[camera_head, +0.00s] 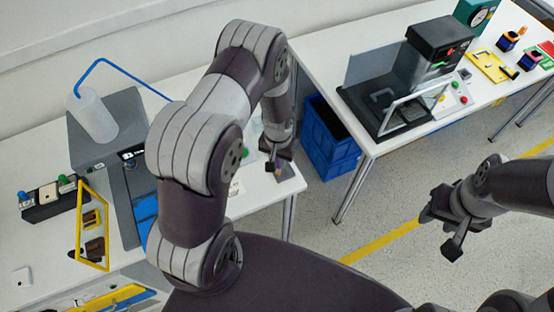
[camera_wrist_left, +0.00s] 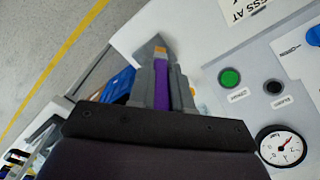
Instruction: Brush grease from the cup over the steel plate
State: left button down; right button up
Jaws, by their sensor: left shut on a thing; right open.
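My left gripper (camera_head: 275,166) is shut on a brush with a purple handle (camera_wrist_left: 161,84). The brush's orange-yellow tip (camera_wrist_left: 160,53) points away from the wrist. A small grey plate, seemingly the steel plate (camera_head: 291,175), lies at the right end of the left table, beside and under the gripper. It also shows in the left wrist view (camera_wrist_left: 145,48), behind the brush tip; I cannot tell whether the tip touches it. I cannot make out the grease cup in either view; my left arm covers part of the table. My right gripper (camera_head: 441,232) is open and empty above the floor.
A grey machine (camera_head: 95,150) with a white bottle (camera_head: 92,115) and yellow frame (camera_head: 93,225) stands at left. A panel with a green button (camera_wrist_left: 230,77) and gauge (camera_wrist_left: 282,146) is beside the left gripper. A blue crate (camera_head: 330,140) stands between the tables.

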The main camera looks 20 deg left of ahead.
pick_arm(q)
jog(key=shift+r+p, duration=1.6)
jog(key=shift+r, duration=0.8)
jog(key=shift+d+f, duration=0.1)
